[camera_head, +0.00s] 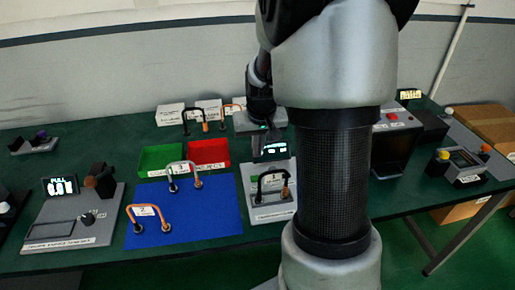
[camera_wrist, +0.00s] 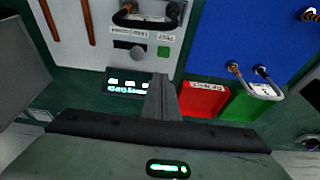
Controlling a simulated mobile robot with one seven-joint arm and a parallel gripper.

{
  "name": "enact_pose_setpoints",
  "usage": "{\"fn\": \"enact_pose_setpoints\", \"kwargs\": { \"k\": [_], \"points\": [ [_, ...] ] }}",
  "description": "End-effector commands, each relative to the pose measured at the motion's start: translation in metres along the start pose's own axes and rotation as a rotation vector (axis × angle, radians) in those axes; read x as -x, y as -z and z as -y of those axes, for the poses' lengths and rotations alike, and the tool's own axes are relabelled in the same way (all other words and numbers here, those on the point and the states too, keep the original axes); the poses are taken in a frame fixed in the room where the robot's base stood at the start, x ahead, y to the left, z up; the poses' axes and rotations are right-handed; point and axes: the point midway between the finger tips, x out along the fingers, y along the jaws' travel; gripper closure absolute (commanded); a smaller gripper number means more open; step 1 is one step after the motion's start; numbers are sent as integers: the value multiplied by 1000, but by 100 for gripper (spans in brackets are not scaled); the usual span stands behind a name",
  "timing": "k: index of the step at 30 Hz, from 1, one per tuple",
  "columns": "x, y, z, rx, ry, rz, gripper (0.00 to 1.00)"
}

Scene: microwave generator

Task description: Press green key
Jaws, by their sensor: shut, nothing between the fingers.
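The green key (camera_wrist: 164,52) is a small square on the light grey panel of a device (camera_wrist: 182,15) in the wrist view. My gripper (camera_wrist: 160,82) is shut and empty. In the wrist view its fingertips appear just below the key, beside the lit display (camera_wrist: 125,87); I cannot tell the exact gap, and no contact shows. In the head view my gripper (camera_head: 266,122) hangs just behind the device's screen (camera_head: 271,148). The key is too small to make out there.
A black handle (camera_head: 273,180) arches over the device's front. Red (camera_head: 208,152) and green (camera_head: 160,158) trays and a blue mat (camera_head: 205,215) with cable loops lie to the left. Black box equipment (camera_head: 396,145) stands right. My arm hides part of the table (camera_head: 420,185).

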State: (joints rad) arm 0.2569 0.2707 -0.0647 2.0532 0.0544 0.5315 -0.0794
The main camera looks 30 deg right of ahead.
Motion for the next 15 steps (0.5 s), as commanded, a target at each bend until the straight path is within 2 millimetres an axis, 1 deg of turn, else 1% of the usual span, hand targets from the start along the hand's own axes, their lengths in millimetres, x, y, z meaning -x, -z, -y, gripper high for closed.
{"fn": "enact_pose_setpoints", "kwargs": {
  "k": [1, 3, 9, 12, 15],
  "points": [
    [-14, -2, 0, -1, 0, 6, 100],
    [-30, -2, 0, 0, 0, 5, 100],
    [-70, -2, 0, 0, 0, 4, 100],
    [-84, -7, 0, 0, 1, 2, 100],
    [-93, -9, 0, 0, 0, 1, 100]
  ]
}}
